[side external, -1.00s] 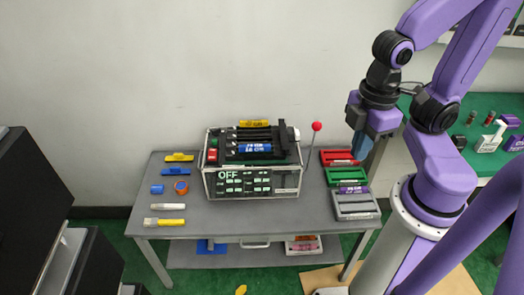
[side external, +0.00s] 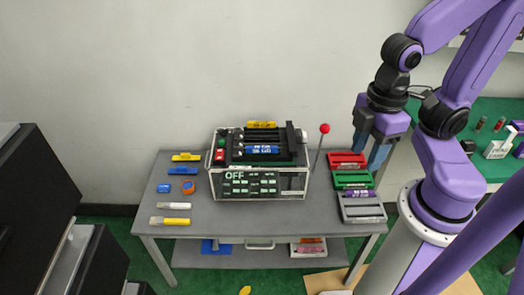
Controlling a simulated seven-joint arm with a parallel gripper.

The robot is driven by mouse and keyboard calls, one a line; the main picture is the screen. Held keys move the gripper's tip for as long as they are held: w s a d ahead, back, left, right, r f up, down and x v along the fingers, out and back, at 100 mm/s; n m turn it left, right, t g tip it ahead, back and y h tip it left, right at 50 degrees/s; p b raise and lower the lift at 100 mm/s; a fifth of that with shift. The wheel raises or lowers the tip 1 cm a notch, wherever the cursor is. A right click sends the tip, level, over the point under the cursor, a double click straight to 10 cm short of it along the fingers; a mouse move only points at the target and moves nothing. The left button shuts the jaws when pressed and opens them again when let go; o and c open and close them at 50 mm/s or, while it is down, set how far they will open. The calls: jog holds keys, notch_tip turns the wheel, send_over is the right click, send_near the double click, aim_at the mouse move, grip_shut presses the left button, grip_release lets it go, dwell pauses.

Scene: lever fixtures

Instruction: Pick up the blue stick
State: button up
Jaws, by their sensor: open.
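A blue stick with white lettering (side external: 262,149) lies across the top of the clear-cased machine (side external: 265,184), among dark bars and in front of a yellow stick (side external: 261,125). A smaller blue piece (side external: 183,171) lies flat on the table's left side, below a yellow one. My gripper (side external: 370,157) is open and empty, pointing down at the right, beside the red tray. It is well to the right of both blue pieces. The picture does not show which blue piece the task means.
A red-knobbed lever (side external: 324,129) stands between the machine and my gripper. Red (side external: 347,161), green (side external: 353,179) and grey (side external: 362,207) trays line the table's right edge. An orange ring (side external: 188,187) and several small tools lie at the left. A bare strip of table (side external: 270,220) runs along the front.

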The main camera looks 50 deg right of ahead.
jog(key=w+a+m, duration=0.1)
jog(key=w+a, duration=0.2)
jog(key=w, duration=0.6)
jog(key=m, duration=0.3)
send_over(262, 146)
notch_tip(262, 146, down, 11)
jog(key=f, duration=1)
jog(key=shift+s+a+f, duration=0.2)
jog(key=shift+s+f, duration=0.05)
jog(key=shift+f, duration=0.1)
jog(key=shift+w+d+f, duration=0.1)
jog(key=shift+w+f, duration=0.05)
jog(key=shift+f, duration=1.45)
jog(key=shift+w+f, duration=0.1)
jog(key=shift+f, duration=1.45)
grip_shut()
